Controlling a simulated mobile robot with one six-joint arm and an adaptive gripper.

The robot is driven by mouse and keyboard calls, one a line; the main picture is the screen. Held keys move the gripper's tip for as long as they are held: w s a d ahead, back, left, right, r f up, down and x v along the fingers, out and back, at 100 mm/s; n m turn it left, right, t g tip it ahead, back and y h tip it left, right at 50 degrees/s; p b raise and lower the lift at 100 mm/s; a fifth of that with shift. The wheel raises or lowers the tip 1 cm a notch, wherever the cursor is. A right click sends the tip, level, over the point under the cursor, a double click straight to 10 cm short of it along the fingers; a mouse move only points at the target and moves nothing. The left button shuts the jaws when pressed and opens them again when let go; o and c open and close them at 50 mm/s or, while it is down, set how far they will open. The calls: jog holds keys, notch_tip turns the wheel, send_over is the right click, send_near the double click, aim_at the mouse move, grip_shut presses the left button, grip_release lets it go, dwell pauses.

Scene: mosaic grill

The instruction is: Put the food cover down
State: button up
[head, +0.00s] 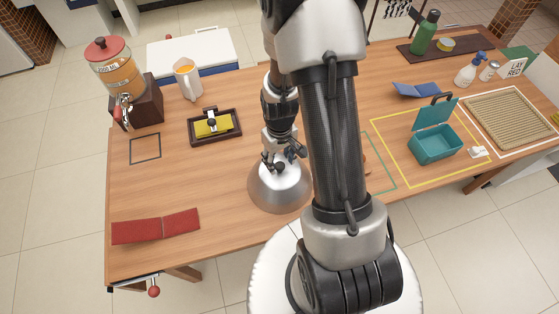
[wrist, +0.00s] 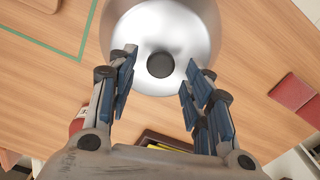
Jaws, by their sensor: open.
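The food cover (head: 280,188) is a shiny metal dome standing rim down on the wooden table, near its front edge. In the wrist view the food cover (wrist: 200,35) fills the top middle, with its round black knob (wrist: 160,65) showing. My gripper (head: 277,163) is right above the dome in the head view. In the wrist view my gripper (wrist: 158,88) is open, with one blue-padded finger on each side of the knob and visible gaps to it. What lies under the cover is hidden.
A green outline (head: 381,160) on the table is partly hidden by my arm. A yellow outline (head: 402,188) surrounds a teal box (head: 436,147) at right. A red folded cloth (head: 155,227) lies front left. A dark tray (head: 238,133) with a yellow item is behind left. Table between cloth and tray is clear.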

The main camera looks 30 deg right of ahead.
jog(key=a+r+t+p, duration=0.1)
jog(key=a+r+p, duration=0.15)
jog(key=r, duration=1.65)
jog(key=s+a+r+t, duration=0.1)
jog(key=s+a+r, duration=0.3)
jog(key=s+r, duration=0.3)
jog(key=s+a+r+t, duration=0.2)
jog(key=s+a+r, duration=0.2)
jog(key=s+r, duration=0.2)
notch_tip(320, 180, up, 2)
jog(key=shift+s+a+r+t, duration=0.1)
jog(key=shift+s+a+t, duration=0.2)
jog(key=shift+s+a, duration=0.1)
